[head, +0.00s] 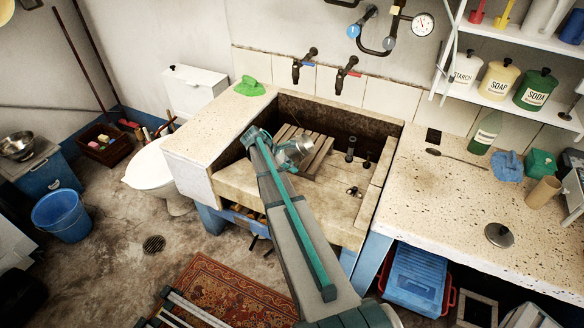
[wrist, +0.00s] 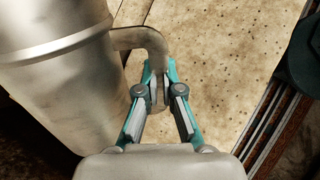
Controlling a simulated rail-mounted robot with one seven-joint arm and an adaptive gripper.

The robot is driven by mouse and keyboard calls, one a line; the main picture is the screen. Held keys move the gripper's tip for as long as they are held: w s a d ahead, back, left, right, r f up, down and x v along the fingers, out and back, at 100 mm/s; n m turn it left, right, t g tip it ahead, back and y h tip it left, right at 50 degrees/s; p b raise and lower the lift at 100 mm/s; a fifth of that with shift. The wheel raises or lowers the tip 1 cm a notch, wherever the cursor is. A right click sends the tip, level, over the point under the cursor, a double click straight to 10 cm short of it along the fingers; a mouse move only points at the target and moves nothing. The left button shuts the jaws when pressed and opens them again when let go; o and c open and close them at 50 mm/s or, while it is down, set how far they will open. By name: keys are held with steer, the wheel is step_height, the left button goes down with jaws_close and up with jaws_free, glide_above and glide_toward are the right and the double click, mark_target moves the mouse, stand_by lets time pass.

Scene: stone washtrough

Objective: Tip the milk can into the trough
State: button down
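The milk can (head: 294,151) is a grey metal can with a side handle. My gripper (wrist: 159,82) is shut on that handle. The can's contents are not visible.
Two taps (head: 346,75) are on the wall behind the trough. A wooden slatted rack (head: 320,150) leans inside it. A green cloth (head: 249,87) lies on the left ledge. The right counter (head: 450,205) holds a bottle, a blue cloth and a round lid (head: 498,235).

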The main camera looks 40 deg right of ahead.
steer(key=shift+s, duration=0.1)
steer(key=shift+f+t+y, duration=0.1)
steer(key=shift+t+y, duration=0.3)
steer(key=shift+y, duration=0.1)
steer(key=shift+f, duration=0.15)
steer(key=shift+t+y, duration=0.3)
steer(key=shift+f+t+y, duration=0.4)
steer(key=shift+t+y, duration=0.2)
steer(key=shift+y, duration=0.1)
stand_by(0.4)
steer(key=shift+f+m+t+y+b, duration=0.3)
steer(key=shift+f+t+y, duration=0.2)
steer(key=shift+t+y, duration=0.2)
